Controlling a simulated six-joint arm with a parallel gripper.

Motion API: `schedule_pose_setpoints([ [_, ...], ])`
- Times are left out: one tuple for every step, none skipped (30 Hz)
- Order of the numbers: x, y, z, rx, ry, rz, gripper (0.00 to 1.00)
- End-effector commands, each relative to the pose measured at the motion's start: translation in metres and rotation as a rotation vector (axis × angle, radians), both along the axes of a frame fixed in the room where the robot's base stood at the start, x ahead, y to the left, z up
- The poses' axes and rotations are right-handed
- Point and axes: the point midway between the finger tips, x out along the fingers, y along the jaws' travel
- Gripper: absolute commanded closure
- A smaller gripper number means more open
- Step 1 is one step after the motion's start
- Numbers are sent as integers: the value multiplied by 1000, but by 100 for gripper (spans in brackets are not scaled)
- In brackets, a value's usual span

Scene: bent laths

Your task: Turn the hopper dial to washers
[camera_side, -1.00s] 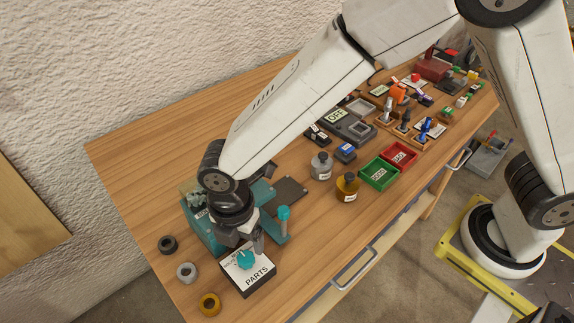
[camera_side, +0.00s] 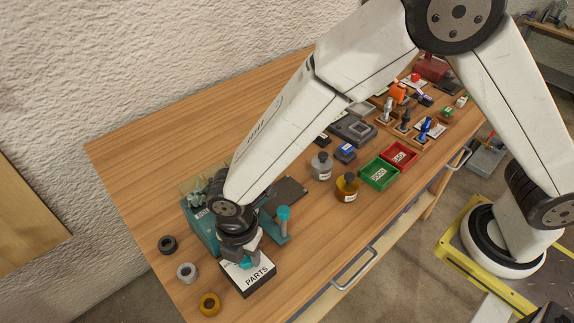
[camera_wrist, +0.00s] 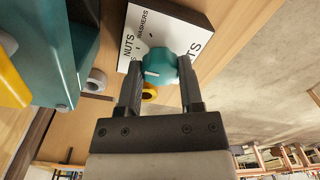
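The teal hopper dial (camera_wrist: 158,66) sits on a white-topped box (camera_side: 250,275) marked PARTS in the side view. In the wrist view, NUTS and WASHERS labels stand left and above the dial, and a partly hidden label ends in TS at right. A pale mark shows on the dial's lower left; I cannot tell which label it points to. My gripper (camera_wrist: 160,75) is down at the dial, one finger on each side. I cannot tell whether the fingers press on it. In the side view my gripper and wrist hide most of the dial (camera_side: 247,263).
A teal hopper (camera_side: 198,228) stands behind the box, with a teal-topped lever (camera_side: 283,214) to the right. Dark (camera_side: 168,245), grey (camera_side: 187,272) and yellow (camera_side: 210,304) rings lie at left. Two bottles and green (camera_side: 379,174) and red (camera_side: 399,155) trays stand farther right.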

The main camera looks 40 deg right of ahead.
Motion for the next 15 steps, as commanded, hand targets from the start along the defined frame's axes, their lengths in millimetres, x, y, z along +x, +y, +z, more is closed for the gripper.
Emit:
schedule_pose_setpoints([
  [0, 0, 0, 0, -1, 0, 77],
  [0, 0, 0, 0, -1, 0, 87],
  [0, 0, 0, 0, -1, 0, 100],
  [0, 0, 0, 0, -1, 0, 100],
  [0, 0, 0, 0, -1, 0, 100],
  [0, 0, 0, 1, -2, 0, 100],
  [0, 0, 0, 1, -2, -1, 100],
  [0, 0, 0, 1, -2, -2, 100],
  [0, 0, 0, 1, -2, -5, 100],
  [0, 0, 0, 2, -1, -7, 100],
  [0, 0, 0, 1, -1, -11, 100],
  [0, 0, 0, 1, -2, -18, 100],
  [1, 0, 0, 1, -2, -24, 100],
  [1, 0, 0, 1, -2, -31, 100],
  [1, 0, 0, 1, -1, -41, 100],
])
